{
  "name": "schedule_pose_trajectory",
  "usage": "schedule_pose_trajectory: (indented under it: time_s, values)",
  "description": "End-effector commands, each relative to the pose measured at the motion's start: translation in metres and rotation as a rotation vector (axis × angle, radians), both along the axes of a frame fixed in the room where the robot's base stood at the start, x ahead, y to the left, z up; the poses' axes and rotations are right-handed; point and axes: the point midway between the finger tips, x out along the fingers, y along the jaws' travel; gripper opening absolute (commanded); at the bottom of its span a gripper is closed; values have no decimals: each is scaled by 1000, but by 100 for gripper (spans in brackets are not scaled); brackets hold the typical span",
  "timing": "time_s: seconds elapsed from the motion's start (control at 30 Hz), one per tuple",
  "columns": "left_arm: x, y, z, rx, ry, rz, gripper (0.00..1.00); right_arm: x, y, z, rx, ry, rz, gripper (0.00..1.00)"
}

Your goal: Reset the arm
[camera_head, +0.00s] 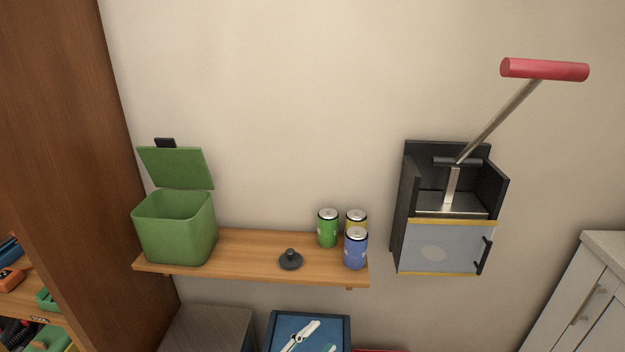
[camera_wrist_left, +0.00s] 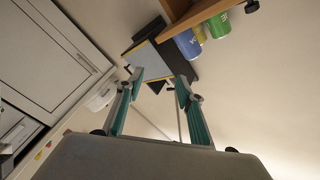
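My left gripper (camera_head: 317,337) shows only in part at the bottom edge of the head view, in front of a blue bin. In the left wrist view its two teal-padded fingers (camera_wrist_left: 160,83) are spread apart with nothing between them. It is below the shelf and apart from everything on it. The rest of the left arm is out of frame. My right gripper is in neither view.
A wooden shelf (camera_head: 247,264) holds a green lidded bin (camera_head: 175,232), a dark knob (camera_head: 290,261) and three cans (camera_head: 355,250). A wall-mounted press (camera_head: 440,246) has its red-handled lever (camera_head: 545,70) raised. A blue bin (camera_head: 281,330) stands below; a white cabinet (camera_head: 585,290) is right.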

Motion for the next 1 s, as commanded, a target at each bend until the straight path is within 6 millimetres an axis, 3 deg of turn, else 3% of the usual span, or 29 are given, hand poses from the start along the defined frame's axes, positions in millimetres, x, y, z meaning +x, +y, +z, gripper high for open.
schedule_pose_trajectory:
  time_s: [0.17, 0.3, 0.5, 0.7, 1.0]
  values:
    - [-36, 81, -64, -125, 341, 249, 37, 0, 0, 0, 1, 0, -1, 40]
    - [-84, 146, -114, -205, 589, 434, 37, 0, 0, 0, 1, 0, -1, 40]
    - [-151, 210, -157, -268, 826, 619, 37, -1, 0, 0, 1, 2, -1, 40]
    - [-179, 232, -170, -291, 911, 686, 37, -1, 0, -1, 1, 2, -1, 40]
    - [-180, 233, -171, -289, 914, 689, 37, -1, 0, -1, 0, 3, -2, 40]
